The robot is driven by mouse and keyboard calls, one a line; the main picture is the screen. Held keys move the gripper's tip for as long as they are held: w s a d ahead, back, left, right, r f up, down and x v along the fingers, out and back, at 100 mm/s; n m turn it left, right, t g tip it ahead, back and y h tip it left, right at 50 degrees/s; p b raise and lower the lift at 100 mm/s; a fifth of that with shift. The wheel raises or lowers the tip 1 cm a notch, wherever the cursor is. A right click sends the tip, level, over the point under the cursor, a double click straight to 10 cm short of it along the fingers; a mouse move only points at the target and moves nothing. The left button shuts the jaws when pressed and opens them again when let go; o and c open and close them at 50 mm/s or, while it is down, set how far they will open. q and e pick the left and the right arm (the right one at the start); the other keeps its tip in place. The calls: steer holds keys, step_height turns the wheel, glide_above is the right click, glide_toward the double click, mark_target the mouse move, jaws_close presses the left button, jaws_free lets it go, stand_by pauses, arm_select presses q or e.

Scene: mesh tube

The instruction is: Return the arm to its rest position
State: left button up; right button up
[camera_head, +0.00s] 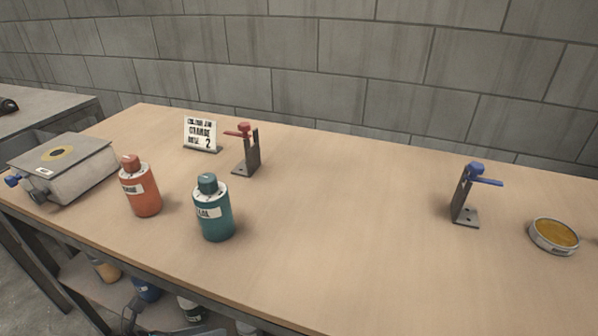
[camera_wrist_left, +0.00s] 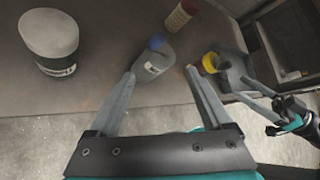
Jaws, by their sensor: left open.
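My left gripper (camera_wrist_left: 160,58) is open in the left wrist view, its two grey fingers reaching toward a pale bottle with a blue cap (camera_wrist_left: 155,66). The bottle shows between the fingertips; I cannot tell whether they touch it. In the head view a dark part that looks like my left gripper (camera_head: 132,313) is low at the left, by the lower shelf (camera_head: 82,280) and below the worktable top (camera_head: 340,240). Most of that arm is hidden or out of frame.
An orange bottle (camera_head: 142,190), a teal bottle (camera_head: 213,212), a grey box (camera_head: 65,170), a sign (camera_head: 200,133), red-topped (camera_head: 247,155) and blue-topped (camera_head: 465,200) brackets and a round dish (camera_head: 555,236) stand on the table.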

arm_select(q)
steer(key=s+a+n+t+y+p, duration=0.1)
steer(key=s+a+n+y+p, duration=0.2)
steer(key=n+p, duration=0.55)
steer(key=s+a+n+t+y+p, duration=0.1)
steer(key=s+a+n+y+p, duration=0.25)
steer(key=n, duration=0.85)
steer(key=s+d+n+g+y+p, duration=0.1)
steer(key=s+n+p, duration=0.3)
steer(key=s, duration=0.4)
steer(key=s+d+f+n+g+p, duration=0.1)
steer(key=s+d+n+g+p, duration=0.2)
steer(key=s, duration=0.6)
steer(key=s+d+n+g+y+p, duration=0.1)
steer(key=s+d+n+g+p, duration=0.2)
steer(key=s+n+p, duration=0.3)
steer(key=shift+s+f+n+g+y, duration=0.3)
steer(key=shift+s+n, duration=0.35)
steer(key=shift+s, duration=0.55)
arm_select(e)
steer(key=s+d+g+h, duration=0.2)
steer(key=s+d+g, duration=0.3)
steer(key=s, duration=0.6)
steer(key=s+d+g+h, duration=0.2)
steer(key=s+d+g, duration=0.3)
steer(key=s, duration=0.6)
steer(key=shift+d+g, duration=0.3)
steer(key=shift+d, duration=0.65)
steer(key=shift+s+r, duration=0.1)
